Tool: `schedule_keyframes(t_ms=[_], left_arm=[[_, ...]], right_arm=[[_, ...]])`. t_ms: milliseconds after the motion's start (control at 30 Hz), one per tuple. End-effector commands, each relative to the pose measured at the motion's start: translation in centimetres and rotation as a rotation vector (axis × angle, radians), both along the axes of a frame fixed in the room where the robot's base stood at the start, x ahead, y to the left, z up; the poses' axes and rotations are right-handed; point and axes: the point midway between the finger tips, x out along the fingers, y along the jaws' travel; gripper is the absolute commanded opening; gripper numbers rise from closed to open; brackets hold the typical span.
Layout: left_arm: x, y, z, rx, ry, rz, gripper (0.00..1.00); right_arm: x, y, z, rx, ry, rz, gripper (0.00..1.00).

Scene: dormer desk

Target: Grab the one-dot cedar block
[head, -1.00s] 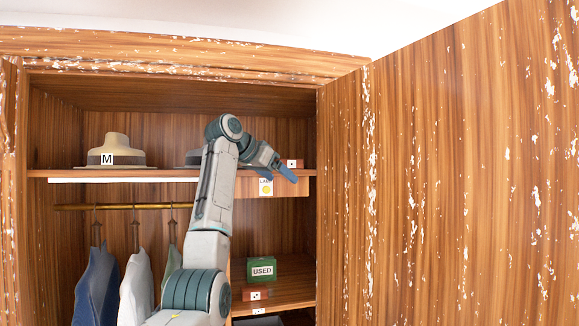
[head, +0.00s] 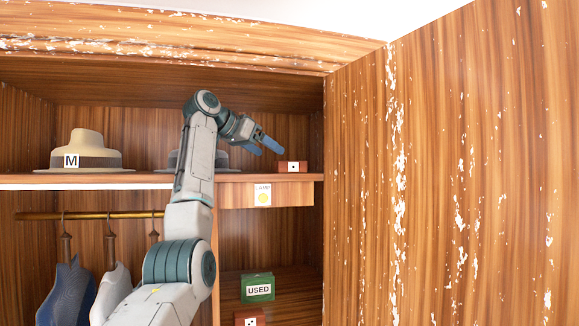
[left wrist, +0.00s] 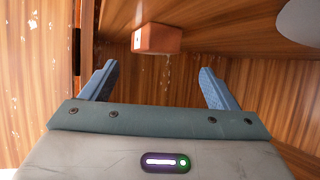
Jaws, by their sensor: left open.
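The one-dot cedar block (head: 292,167) is a small reddish-brown block with a white one-dot label. It sits at the right end of the upper wardrobe shelf (head: 150,179). My left gripper (head: 269,145) is open and empty, up and to the left of the block in the head view, apart from it. In the left wrist view the block (left wrist: 157,39) shows beyond the gap between the blue fingers (left wrist: 158,75). My right gripper is not in view.
A tan hat (head: 87,150) labelled M stands on the upper shelf; a grey hat (head: 174,160) is partly behind my arm. A green USED box (head: 258,287) and another dotted block (head: 249,318) are below. The open door (head: 450,180) bounds the right.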

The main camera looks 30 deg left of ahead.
Motion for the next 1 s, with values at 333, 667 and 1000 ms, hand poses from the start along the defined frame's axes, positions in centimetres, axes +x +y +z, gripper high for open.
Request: schedule_keyframes(t_ms=[333, 667, 1000], left_arm=[[2.9, -1.1, -1.1, 0.0, 0.002, -0.002, 0.82], [6.3, -2.5, -2.6, 0.0, 0.002, -0.001, 0.82], [6.8, -2.7, -3.1, 0.0, -0.001, 0.0, 0.8]], right_arm=[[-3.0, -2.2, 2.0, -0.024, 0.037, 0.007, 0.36], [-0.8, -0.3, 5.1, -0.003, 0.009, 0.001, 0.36], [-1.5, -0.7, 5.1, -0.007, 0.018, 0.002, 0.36]])
